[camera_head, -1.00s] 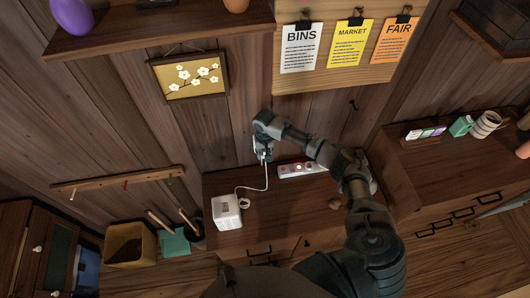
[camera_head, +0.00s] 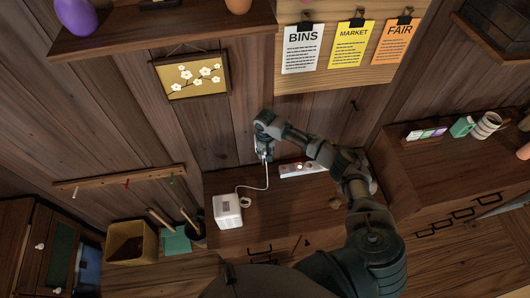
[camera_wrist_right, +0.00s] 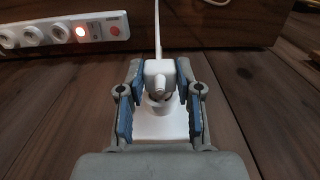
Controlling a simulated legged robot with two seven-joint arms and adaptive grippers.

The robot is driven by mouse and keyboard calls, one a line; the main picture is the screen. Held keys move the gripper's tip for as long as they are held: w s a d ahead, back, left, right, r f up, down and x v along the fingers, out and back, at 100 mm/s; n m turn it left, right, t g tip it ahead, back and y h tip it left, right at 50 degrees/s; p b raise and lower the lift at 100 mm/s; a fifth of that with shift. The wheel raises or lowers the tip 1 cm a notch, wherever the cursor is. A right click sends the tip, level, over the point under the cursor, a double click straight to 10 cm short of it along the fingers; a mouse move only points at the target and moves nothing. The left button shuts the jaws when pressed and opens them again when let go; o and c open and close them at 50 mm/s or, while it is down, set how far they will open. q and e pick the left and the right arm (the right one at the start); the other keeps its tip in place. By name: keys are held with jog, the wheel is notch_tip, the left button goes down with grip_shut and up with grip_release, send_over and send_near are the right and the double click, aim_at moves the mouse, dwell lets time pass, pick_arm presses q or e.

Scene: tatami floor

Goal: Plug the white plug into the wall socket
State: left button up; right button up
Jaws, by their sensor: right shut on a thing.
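My right gripper (camera_head: 264,156) is at the plank wall above the cabinet top. In the right wrist view its blue-padded fingers (camera_wrist_right: 160,105) are shut on the white plug (camera_wrist_right: 159,72). A white cord runs from the plug to a white box (camera_head: 227,210) on the cabinet. The white wall socket (camera_wrist_right: 160,127) shows directly behind the plug, between the fingers. The plug is lined up close with the socket face; I cannot tell whether its pins are inside. In the head view the gripper hides the socket. My left gripper is not in view.
A white power strip (camera_head: 303,168) with a lit red switch lies on the cabinet top (camera_head: 285,215), right of the gripper. A framed flower picture (camera_head: 191,75) hangs to the upper left. A peg rail (camera_head: 120,178) is on the wall at left.

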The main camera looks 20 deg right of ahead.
aim_at(265, 152)
jog(key=shift+p, duration=0.4)
jog(key=shift+w+d+b, duration=0.15)
jog(key=shift+w+b, duration=0.15)
jog(key=shift+w, duration=0.1)
dwell(0.4)
jog(key=o, duration=1.1)
jog(key=shift+w, duration=0.15)
jog(key=shift+o, duration=0.2)
notch_tip(265, 152, up, 12)
jog(key=shift+f, duration=0.15)
